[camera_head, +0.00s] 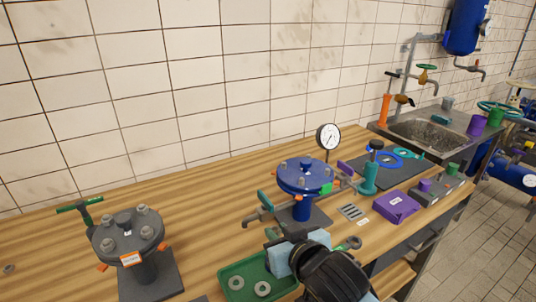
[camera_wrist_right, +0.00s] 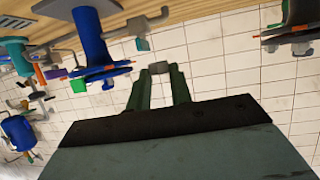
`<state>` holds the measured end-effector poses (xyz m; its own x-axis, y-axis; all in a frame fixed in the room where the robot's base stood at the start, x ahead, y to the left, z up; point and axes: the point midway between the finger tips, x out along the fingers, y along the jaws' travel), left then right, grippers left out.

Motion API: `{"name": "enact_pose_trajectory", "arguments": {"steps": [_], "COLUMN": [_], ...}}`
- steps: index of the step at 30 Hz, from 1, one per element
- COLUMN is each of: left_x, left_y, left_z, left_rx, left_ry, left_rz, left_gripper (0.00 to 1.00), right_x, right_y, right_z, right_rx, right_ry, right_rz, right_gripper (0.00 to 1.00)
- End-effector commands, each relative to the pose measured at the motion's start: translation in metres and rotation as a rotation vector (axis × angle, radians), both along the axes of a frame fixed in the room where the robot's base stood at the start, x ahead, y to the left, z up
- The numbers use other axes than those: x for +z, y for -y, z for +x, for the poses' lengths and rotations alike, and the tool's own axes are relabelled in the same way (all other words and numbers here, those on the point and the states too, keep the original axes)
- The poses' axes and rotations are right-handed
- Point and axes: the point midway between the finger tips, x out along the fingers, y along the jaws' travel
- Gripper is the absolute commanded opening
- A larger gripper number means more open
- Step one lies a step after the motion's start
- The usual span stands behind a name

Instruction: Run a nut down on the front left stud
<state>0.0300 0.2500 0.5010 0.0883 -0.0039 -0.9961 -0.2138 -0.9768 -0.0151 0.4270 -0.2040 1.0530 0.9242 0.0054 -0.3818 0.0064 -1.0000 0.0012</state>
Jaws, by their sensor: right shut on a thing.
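A blue round flange (camera_head: 305,176) on a blue post stands on the bench, with several grey studs or nuts on top and a green tag at its right edge. It also shows in the right wrist view (camera_wrist_right: 92,35), upside down. My right gripper (camera_wrist_right: 159,75) is shut on a small grey piece (camera_wrist_right: 158,67), which looks like a nut. In the head view the gripper is just in front of the blue flange's base, and its fingertips are largely hidden. I cannot single out the front left stud. My left gripper is not in view.
A green tray (camera_head: 227,270) with grey rings stands left of my right gripper. A dark grey flange (camera_head: 128,232) with several nuts stands at left. A pressure gauge (camera_head: 328,137) rises behind the blue flange. A purple box (camera_head: 397,206) and a sink (camera_head: 432,130) are at right.

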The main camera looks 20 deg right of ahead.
Motion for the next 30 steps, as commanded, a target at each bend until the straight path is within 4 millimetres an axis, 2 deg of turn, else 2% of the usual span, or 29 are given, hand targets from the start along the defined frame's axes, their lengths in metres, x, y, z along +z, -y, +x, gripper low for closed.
{"name": "enact_pose_trajectory", "arguments": {"steps": [5, 8, 12, 16, 18, 22, 30], "left_x": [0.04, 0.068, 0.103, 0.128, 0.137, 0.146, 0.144], "left_y": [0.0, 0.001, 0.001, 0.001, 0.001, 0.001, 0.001], "left_z": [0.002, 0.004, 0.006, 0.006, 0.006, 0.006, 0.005], "left_rx": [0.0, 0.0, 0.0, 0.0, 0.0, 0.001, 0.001], "left_ry": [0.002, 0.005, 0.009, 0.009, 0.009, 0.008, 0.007], "left_rz": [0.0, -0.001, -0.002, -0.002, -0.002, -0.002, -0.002], "left_gripper": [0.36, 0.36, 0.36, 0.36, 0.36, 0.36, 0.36], "right_x": [0.021, 0.034, 0.052, 0.069, 0.077, 0.086, 0.085], "right_y": [0.009, 0.022, 0.055, 0.092, 0.11, 0.132, 0.14], "right_z": [0.026, 0.047, 0.074, 0.093, 0.1, 0.108, 0.111], "right_rx": [0.055, 0.088, 0.107, 0.099, 0.09, 0.075, 0.071], "right_ry": [0.008, 0.009, 0.002, -0.002, -0.003, -0.002, 0.0], "right_rz": [-0.023, -0.03, -0.027, -0.019, -0.013, -0.005, 0.002], "right_gripper": [0.0, 0.0, 0.0, 0.0, 0.0, 0.0, 0.0]}}
